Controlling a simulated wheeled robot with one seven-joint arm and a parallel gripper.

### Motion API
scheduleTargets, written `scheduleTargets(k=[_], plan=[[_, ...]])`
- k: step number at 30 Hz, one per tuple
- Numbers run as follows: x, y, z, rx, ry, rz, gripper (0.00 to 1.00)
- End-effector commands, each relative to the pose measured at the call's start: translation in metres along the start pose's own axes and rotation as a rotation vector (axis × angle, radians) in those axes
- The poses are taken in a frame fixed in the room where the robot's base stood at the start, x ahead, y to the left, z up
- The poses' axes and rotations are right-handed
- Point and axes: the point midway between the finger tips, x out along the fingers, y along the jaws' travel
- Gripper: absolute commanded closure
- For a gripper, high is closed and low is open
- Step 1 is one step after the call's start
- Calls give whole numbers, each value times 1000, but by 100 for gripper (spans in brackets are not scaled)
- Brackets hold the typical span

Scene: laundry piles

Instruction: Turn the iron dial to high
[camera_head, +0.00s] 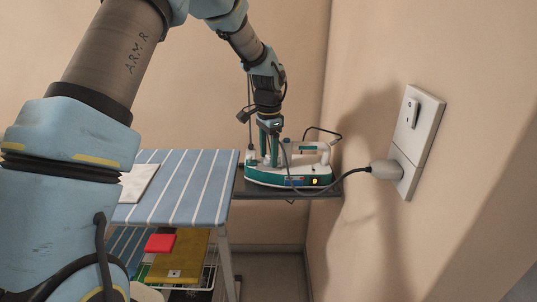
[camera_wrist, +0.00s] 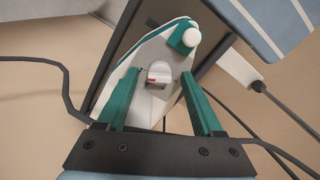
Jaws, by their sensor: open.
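The white and teal iron (camera_head: 290,177) rests on a dark stand (camera_head: 240,186) at the right end of the ironing board, with a small orange light on its side. In the wrist view the iron (camera_wrist: 122,62) lies below my gripper. Its dial (camera_wrist: 159,72) is a small light knob with a red mark, seen between my fingertips. I cannot read its setting. My gripper (camera_wrist: 160,77) points down at the dial with its teal fingers apart, one on each side. In the head view my gripper (camera_head: 268,160) is over the iron, and the dial is hidden.
The striped blue ironing board (camera_head: 185,185) lies left of the iron, with a pale folded cloth (camera_head: 138,184) on it. Folded laundry (camera_head: 180,255) sits on shelves below.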

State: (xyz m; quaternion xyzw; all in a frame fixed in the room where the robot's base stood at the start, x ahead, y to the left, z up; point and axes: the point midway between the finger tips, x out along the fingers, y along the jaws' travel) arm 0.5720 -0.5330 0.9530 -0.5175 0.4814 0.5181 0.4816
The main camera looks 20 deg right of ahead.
Motion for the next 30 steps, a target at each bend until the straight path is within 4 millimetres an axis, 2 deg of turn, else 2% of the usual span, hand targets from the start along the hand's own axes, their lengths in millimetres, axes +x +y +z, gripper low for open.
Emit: scheduleTargets(k=[5, 12, 18, 23, 30], plan=[[-21, -1, -1, 1, 3, -3, 32], [-69, -1, -1, -1, 4, -5, 32], [-97, -1, 0, 0, 2, -2, 32], [-106, 0, 0, 0, 1, 0, 32], [-106, 0, 0, 0, 1, 0, 32]])
